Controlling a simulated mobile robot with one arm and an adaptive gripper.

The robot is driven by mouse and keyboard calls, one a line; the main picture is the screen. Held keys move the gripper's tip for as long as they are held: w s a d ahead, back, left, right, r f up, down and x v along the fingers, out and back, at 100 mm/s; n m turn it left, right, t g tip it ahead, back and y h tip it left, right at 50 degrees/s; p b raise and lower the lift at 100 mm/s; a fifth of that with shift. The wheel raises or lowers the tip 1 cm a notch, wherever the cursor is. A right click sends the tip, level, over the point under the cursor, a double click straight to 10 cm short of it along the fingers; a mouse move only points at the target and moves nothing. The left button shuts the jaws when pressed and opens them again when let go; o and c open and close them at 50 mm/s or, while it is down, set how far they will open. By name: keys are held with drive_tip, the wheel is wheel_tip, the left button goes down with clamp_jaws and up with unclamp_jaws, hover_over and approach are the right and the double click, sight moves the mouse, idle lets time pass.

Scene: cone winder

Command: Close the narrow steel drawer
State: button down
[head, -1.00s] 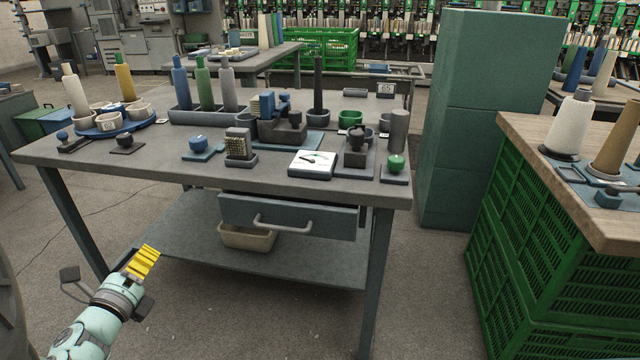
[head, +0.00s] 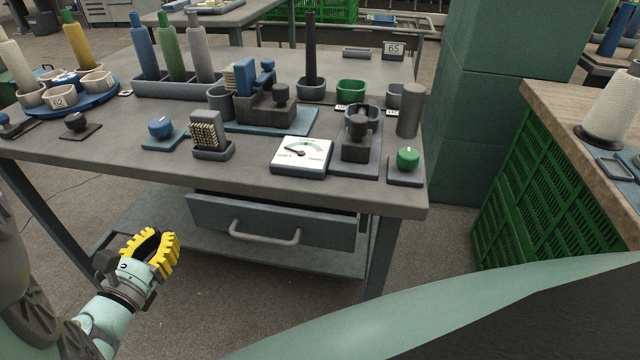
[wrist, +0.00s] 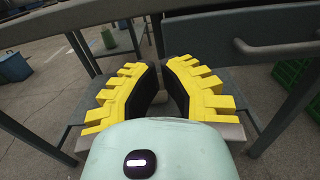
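The narrow steel drawer (head: 270,219) hangs under the grey workbench (head: 330,188), with a pale bar handle (head: 264,237) on its front. A dark gap shows above the front near its right end, and the front stands out a little from under the benchtop. In the wrist view the drawer front (wrist: 262,26) and handle (wrist: 275,49) are at the upper right. My gripper (head: 160,236) has yellow ridged fingers. They are apart and empty, left of the drawer and below benchtop height. In the wrist view the gripper (wrist: 158,65) shows a gap between its fingertips. It touches nothing visible.
A lower shelf (head: 335,263) lies under the drawer between the bench legs (head: 381,255). A dial gauge (head: 302,154) and green knob (head: 408,158) stand near the front edge. Green crates (head: 530,190) under a wooden top stand at the right. Floor in front is partly clear.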

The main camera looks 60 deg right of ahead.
sight(193, 197)
drive_tip(key=x, duration=0.7)
drive_tip(key=shift+p, duration=0.3)
drive_tip(key=shift+f, duration=0.1)
drive_tip(key=d+b, duration=0.1)
drive_tip(key=b, duration=0.1)
drive_tip(key=w+d+b, duration=0.1)
drive_tip(key=b, duration=0.1)
drive_tip(key=d+f+b, duration=0.1)
drive_tip(key=b, duration=0.1)
drive_tip(key=shift+w+d, duration=0.2)
drive_tip(key=shift+w, duration=0.1)
drive_tip(key=shift+d+r+b, duration=0.45)
drive_tip(key=shift+r, duration=0.15)
drive_tip(key=shift+a, duration=0.15)
